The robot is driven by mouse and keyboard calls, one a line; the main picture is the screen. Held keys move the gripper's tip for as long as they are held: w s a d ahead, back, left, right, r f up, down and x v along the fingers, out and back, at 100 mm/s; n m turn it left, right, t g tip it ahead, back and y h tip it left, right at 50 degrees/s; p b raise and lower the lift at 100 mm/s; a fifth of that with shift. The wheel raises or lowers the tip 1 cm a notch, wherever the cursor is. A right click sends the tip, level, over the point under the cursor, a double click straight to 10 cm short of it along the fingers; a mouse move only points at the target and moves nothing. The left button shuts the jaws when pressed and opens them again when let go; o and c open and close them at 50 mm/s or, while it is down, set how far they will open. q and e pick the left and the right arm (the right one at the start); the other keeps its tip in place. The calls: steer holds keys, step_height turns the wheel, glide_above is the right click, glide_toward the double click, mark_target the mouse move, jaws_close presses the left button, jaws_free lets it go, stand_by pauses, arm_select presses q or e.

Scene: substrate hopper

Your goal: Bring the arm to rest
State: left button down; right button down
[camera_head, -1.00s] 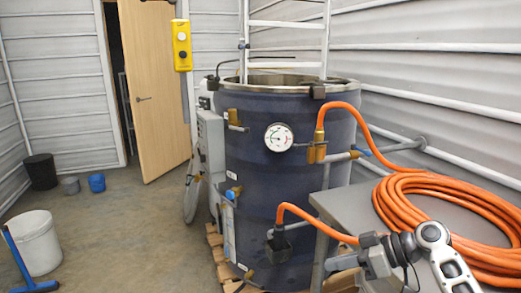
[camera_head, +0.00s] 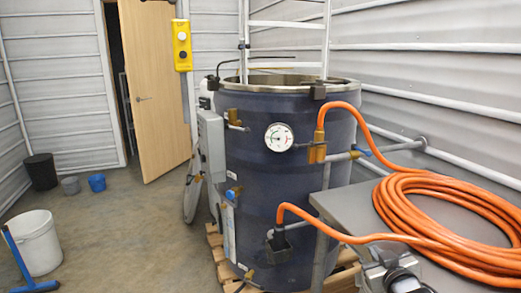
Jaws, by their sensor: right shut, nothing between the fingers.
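My right gripper (camera_head: 378,272) shows at the bottom edge, right of centre, in front of the grey table. It is shut and empty, and most of its arm is below the picture. My left gripper is not in view. The dark blue hopper (camera_head: 262,180) stands upright on a wooden pallet (camera_head: 216,243), with a round gauge (camera_head: 278,137) on its front. My right gripper is apart from the hopper, to its lower right in the picture.
A grey table (camera_head: 352,212) at the right carries a coiled orange hose (camera_head: 420,232) joined to the hopper's fittings. A white bucket (camera_head: 38,245), a blue squeegee (camera_head: 22,265) and small buckets stand at the left. The floor between is clear.

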steer(key=s+a+f+g+y, duration=0.1)
steer(key=s+a+f, duration=0.3)
steer(key=s, duration=0.6)
steer(key=s+a+f+g+y, duration=0.1)
steer(key=s+a+f, duration=0.4)
steer(key=s, duration=0.5)
steer(key=s+a+f+g, duration=0.3)
steer(key=s+f, duration=0.4)
steer(key=s, duration=0.4)
steer(key=shift+a+f+m+y, duration=0.15)
steer(key=shift+a+m+y, duration=0.25)
steer(key=shift+a, duration=0.25)
